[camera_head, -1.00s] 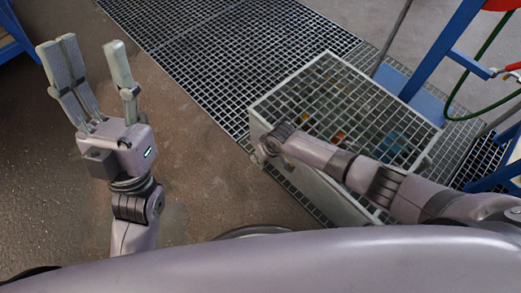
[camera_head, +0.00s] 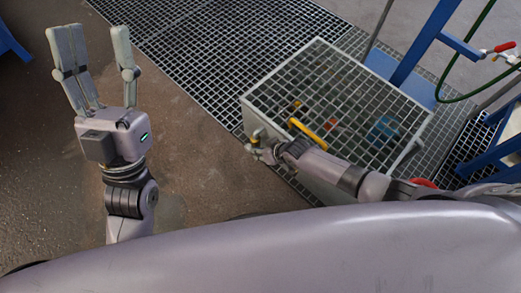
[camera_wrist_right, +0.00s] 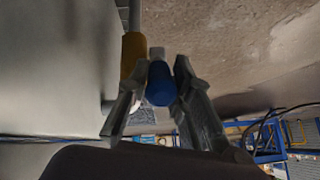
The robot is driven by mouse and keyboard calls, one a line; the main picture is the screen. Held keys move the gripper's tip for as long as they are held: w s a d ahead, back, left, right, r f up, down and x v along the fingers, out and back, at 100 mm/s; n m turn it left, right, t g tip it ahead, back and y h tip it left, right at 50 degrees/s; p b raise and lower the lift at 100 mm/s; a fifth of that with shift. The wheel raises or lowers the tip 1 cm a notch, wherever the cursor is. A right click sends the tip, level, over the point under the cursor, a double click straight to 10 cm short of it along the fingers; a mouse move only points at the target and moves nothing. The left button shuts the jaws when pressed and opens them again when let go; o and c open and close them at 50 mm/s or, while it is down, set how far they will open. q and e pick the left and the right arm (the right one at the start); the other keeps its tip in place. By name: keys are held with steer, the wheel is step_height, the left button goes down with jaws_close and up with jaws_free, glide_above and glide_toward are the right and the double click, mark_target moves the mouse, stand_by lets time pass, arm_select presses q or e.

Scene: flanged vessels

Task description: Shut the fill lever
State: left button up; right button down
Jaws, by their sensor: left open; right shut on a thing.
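A blue cylindrical grip (camera_wrist_right: 160,88) sits between the fingers of my right gripper (camera_wrist_right: 158,100) in the right wrist view. The gripper is shut on it. I cannot tell for sure that it is the fill lever. A yellow bar (camera_wrist_right: 132,52) stands just to its left. My left gripper (camera_head: 95,38) is open and empty, raised over bare floor.
The grate-topped box (camera_head: 335,55) stands on floor grating (camera_head: 190,40), with small coloured things under its mesh. A blue frame (camera_head: 432,40), a green hose (camera_head: 478,75) and a red-handled valve (camera_head: 505,46) are at the right.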

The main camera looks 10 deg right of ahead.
steer(key=c, duration=1.4)
jaws_free()
steer(key=v, duration=1.2)
steer(key=shift+d, duration=0.1)
steer(key=shift+w, duration=0.1)
steer(key=shift+c, duration=0.4)
